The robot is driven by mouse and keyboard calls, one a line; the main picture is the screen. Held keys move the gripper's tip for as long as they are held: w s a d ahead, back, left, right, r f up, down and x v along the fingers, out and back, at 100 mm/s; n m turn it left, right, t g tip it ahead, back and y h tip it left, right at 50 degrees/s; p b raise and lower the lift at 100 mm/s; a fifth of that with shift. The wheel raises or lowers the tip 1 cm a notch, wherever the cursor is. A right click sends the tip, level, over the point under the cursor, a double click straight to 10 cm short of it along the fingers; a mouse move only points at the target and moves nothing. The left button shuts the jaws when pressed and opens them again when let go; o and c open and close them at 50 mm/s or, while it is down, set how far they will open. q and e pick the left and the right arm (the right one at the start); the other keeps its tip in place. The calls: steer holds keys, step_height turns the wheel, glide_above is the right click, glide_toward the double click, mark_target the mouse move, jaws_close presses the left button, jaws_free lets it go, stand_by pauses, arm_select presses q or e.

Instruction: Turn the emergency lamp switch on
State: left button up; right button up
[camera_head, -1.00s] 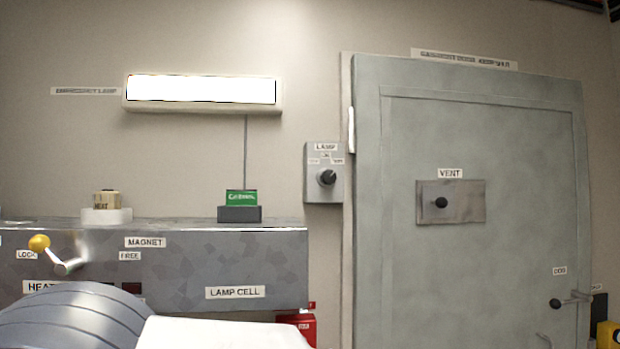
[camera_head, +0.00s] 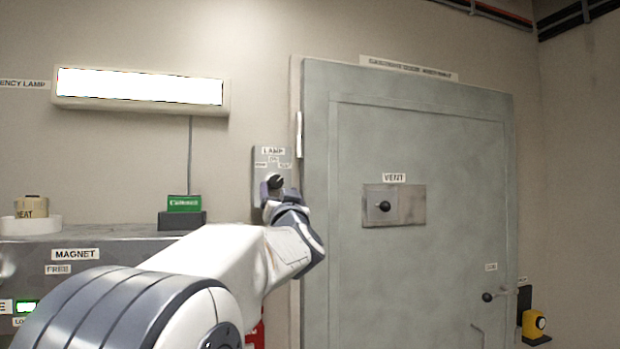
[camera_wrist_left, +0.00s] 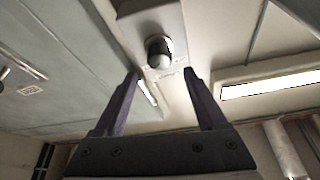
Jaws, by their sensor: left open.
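The lamp switch is a grey wall box (camera_head: 258,165) labelled LAMP, with a black knob (camera_head: 275,181) on its face. The emergency lamp (camera_head: 140,88) is a long wall fixture and glows white. My left gripper (camera_head: 279,190) is open at the switch box, with its fingertips near the knob. In the left wrist view the knob (camera_wrist_left: 158,50) lies ahead of and between the open fingers (camera_wrist_left: 160,82), apparently just beyond their tips. The fingers partly hide the lower box in the head view. My right gripper is out of view.
A grey door with a VENT plate (camera_head: 394,205) stands right of the switch. A green battery (camera_head: 184,204) sits in a dark holder on the grey cabinet at left. A yellow device (camera_head: 534,323) is low at right.

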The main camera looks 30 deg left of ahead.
mark_target(277, 182)
arm_select(q)
steer(key=p+x, duration=0.2)
steer(key=x, duration=0.5)
steer(key=shift+p, duration=0.3)
steer(key=shift+d, duration=0.1)
jaws_close()
